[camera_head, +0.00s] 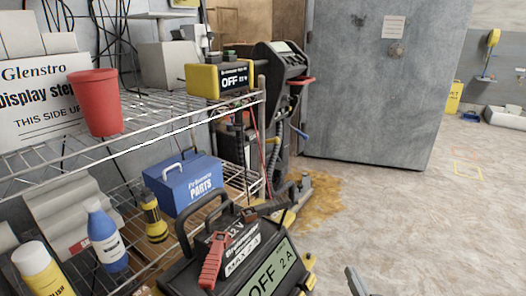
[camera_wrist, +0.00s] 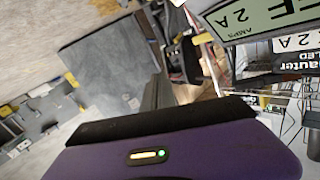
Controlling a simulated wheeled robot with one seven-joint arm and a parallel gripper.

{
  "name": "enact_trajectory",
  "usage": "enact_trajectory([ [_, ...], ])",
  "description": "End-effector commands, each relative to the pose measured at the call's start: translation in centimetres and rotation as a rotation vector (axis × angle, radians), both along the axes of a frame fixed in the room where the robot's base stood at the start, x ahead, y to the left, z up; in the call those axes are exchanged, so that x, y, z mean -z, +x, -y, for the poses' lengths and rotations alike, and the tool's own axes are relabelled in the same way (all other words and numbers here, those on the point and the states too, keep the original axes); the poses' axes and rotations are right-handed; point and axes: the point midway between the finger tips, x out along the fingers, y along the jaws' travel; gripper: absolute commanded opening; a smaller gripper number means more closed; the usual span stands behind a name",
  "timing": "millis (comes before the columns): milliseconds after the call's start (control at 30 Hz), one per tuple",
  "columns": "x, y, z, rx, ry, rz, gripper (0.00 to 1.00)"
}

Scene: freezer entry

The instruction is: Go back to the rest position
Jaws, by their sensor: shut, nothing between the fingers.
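My gripper (camera_wrist: 157,92) shows in the wrist view as a purple body with a black bar and dark grey fingers pointing away from the camera. The fingers are together, with nothing seen between them. In the head view, a small grey tip (camera_head: 355,281) at the bottom edge looks like part of my gripper; the rest is out of frame. It is to the right of the black charger (camera_head: 187,277), apart from it in the picture. The charger's green display also shows upside down at the top right of the wrist view (camera_wrist: 262,20).
A wire shelf (camera_head: 150,128) on the left holds a red cup (camera_head: 97,103), a blue parts box (camera_head: 183,184), bottles and a yellow OFF-display unit (camera_head: 203,80). A grey freezer door (camera_head: 365,110) stands at the back. The floor (camera_head: 400,215) on the right is clear, with a brown stain.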

Motion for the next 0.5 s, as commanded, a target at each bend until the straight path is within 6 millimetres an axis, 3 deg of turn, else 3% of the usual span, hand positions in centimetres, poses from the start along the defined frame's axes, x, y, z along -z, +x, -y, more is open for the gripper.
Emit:
enact_trajectory([
  [33, 0.1, -1.8, 0.2, 0.020, -0.007, 0.014, 0.00],
  [267, -0.6, -9.0, 0.4, 0.080, -0.043, 0.072, 0.00],
  [500, -1.4, -18.9, -0.3, 0.105, -0.098, 0.091, 0.00],
])
